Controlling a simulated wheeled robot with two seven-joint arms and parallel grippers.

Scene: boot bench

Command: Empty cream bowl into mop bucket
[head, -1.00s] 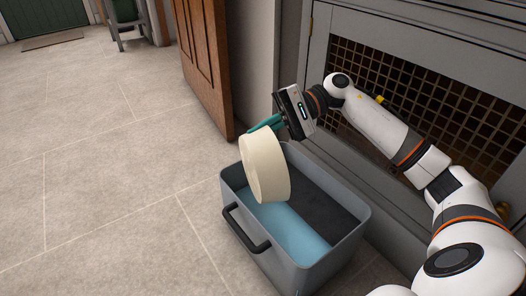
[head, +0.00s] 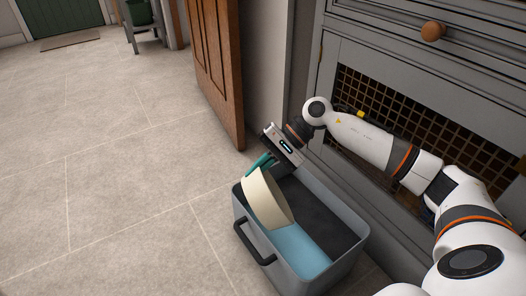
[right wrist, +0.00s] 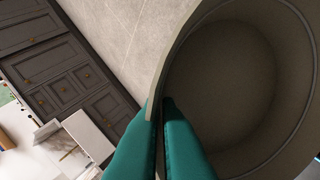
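The cream bowl (head: 264,200) is held steeply tilted over the left side of the grey mop bucket (head: 337,266). My right gripper (head: 263,165) is above the bowl, with its teal fingers at the bowl's upper edge. In the right wrist view, the fingers (right wrist: 161,108) are shut on the rim of the bowl (right wrist: 235,85), whose shaded inside looks empty. The bucket stands on the floor with a light blue area and a dark area inside; the bowl hides part of it. My left gripper is not in view.
A grey cabinet with a lattice panel (head: 400,122) stands behind the bucket. A brown wooden door (head: 215,70) stands open nearby. The bucket's black handle (head: 253,243) faces left. The tiled floor (head: 120,190) at left is clear.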

